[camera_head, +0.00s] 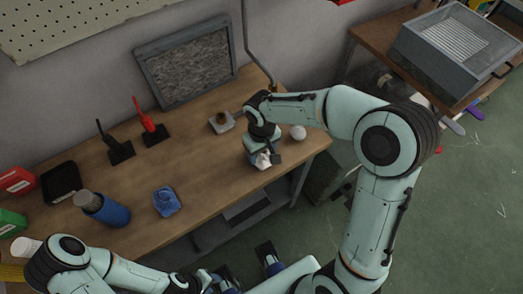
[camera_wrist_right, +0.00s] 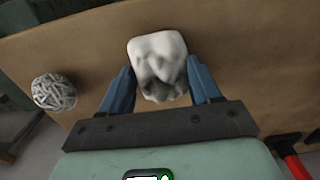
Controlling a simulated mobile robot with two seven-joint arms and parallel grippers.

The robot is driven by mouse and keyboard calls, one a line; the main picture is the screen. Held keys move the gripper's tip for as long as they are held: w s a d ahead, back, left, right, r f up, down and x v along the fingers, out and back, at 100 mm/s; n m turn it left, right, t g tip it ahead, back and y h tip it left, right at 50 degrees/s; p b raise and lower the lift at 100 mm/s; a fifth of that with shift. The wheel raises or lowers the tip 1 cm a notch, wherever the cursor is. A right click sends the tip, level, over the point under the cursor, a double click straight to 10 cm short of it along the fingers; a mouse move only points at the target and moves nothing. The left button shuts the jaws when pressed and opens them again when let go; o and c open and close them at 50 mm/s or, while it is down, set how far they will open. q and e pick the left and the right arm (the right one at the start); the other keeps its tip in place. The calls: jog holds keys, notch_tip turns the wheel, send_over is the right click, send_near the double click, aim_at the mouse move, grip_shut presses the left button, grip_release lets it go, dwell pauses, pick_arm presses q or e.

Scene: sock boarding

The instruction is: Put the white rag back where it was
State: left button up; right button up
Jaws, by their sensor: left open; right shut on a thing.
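The white rag (camera_head: 262,161) is a crumpled bundle at the front right part of the wooden workbench. My right gripper (camera_head: 264,154) is above it and shut on it. In the right wrist view the rag (camera_wrist_right: 158,62) sits between the two blue fingers of my right gripper (camera_wrist_right: 162,84). The tabletop shows behind it; I cannot tell whether the rag touches the wood. My left gripper (camera_head: 246,266) is open and empty at the bottom, in front of the bench.
A blue cloth (camera_head: 166,201) and a blue canister (camera_head: 102,209) are on the workbench (camera_head: 205,165). A white ball (camera_head: 298,132) is right of my right gripper; it looks like wound string (camera_wrist_right: 54,92). A small block (camera_head: 221,122) lies behind. The middle of the bench is clear.

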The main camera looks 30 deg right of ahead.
jog(key=shift+f, duration=0.1)
jog(key=o, duration=1)
jog(key=shift+r, duration=0.25)
notch_tip(320, 180, up, 12)
jog(key=shift+f+p, duration=0.1)
jog(key=shift+p, duration=0.75)
